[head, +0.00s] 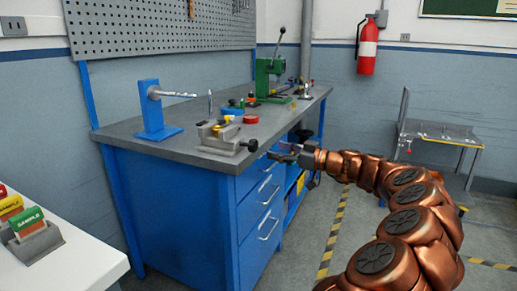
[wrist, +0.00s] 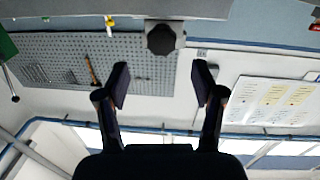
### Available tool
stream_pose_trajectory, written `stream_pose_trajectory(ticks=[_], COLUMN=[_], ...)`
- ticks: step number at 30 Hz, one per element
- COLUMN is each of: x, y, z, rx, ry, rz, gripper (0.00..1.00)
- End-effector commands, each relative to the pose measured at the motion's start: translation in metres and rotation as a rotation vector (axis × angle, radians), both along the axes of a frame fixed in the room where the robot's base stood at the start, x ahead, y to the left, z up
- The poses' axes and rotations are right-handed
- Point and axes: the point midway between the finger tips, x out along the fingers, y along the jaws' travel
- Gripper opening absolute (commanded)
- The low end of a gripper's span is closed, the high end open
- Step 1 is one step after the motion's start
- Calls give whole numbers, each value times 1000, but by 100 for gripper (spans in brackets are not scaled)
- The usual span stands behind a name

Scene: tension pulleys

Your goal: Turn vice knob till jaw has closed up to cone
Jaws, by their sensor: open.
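The grey vice (head: 222,137) sits near the front edge of the bench. Its dark knob (head: 251,145) points out over the edge. In the wrist view the knob (wrist: 161,39) is a dark, faceted disc in front of the grey vice body. A small yellow piece (head: 228,118) shows at the top of the vice; I cannot tell whether it is the cone, nor how wide the jaw gap is. My gripper (head: 283,153) is open and empty, apart from the knob and to its right. In the wrist view the knob lies beyond my gripper's fingertips (wrist: 160,85), roughly centred between them.
The blue workbench (head: 180,200) has drawers with protruding handles below the vice. A blue stand (head: 150,108) with a rod, a red round piece (head: 251,119) and a green press (head: 268,75) stand on top. The floor right of the bench looks open.

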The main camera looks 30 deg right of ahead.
Motion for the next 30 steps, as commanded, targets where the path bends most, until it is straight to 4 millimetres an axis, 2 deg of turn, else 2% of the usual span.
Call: stream_pose_trajectory(ticks=[9, 15, 26, 30], x=[40, 58, 64, 63], y=[24, 32, 35, 35], z=[0, 1, 1, 1], rx=[-1, -1, -1, -1], ry=[2, 2, 1, 1], rz=[8, 7, 5, 5], gripper=[68, 68, 68, 56])
